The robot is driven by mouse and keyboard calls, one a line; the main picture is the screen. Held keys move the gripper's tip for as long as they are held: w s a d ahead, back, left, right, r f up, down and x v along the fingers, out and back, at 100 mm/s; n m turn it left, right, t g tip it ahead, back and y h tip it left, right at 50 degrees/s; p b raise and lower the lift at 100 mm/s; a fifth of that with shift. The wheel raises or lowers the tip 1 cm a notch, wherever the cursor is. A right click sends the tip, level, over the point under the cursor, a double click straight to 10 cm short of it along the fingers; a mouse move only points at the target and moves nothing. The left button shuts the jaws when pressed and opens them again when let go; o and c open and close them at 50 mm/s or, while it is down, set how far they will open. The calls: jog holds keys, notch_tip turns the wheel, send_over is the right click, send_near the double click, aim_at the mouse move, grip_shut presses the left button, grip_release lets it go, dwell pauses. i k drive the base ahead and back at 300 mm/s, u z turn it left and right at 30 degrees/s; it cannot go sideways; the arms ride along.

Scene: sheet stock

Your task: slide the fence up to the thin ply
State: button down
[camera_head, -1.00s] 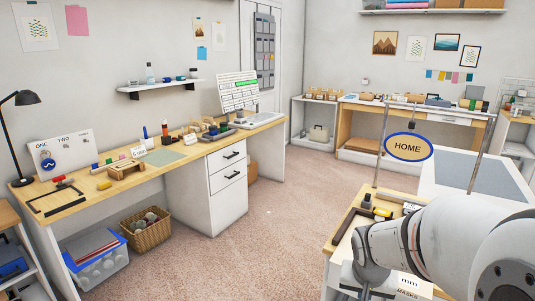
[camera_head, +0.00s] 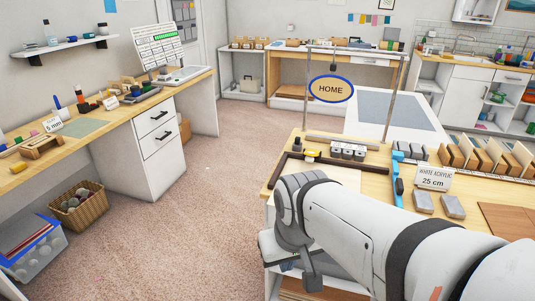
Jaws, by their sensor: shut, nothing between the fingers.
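A blue bar with a grey-blue block, which looks like the fence (camera_head: 398,175), stands on the wooden bench (camera_head: 465,232) right of a dark brown frame (camera_head: 287,167). A pale thin sheet (camera_head: 345,176), possibly the thin ply, lies inside the frame, left of the bar with a gap between them. My arm hides its near part. My gripper (camera_head: 292,262) hangs at the bench's near left edge, away from the fence. It looks shut and empty, its fingertips hard to make out.
A card reading WHITE ACRYLIC 25 cm (camera_head: 434,178) stands right of the fence, near grey blocks (camera_head: 453,206) and upright wooden pieces (camera_head: 488,158). A HOME sign (camera_head: 331,89) hangs from a frame behind. Open carpet (camera_head: 215,215) lies to the left.

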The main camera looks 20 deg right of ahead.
aim_at(396, 156)
jog(key=z, duration=1.85)
jog(key=i, duration=1.05)
jog(key=u, duration=0.15)
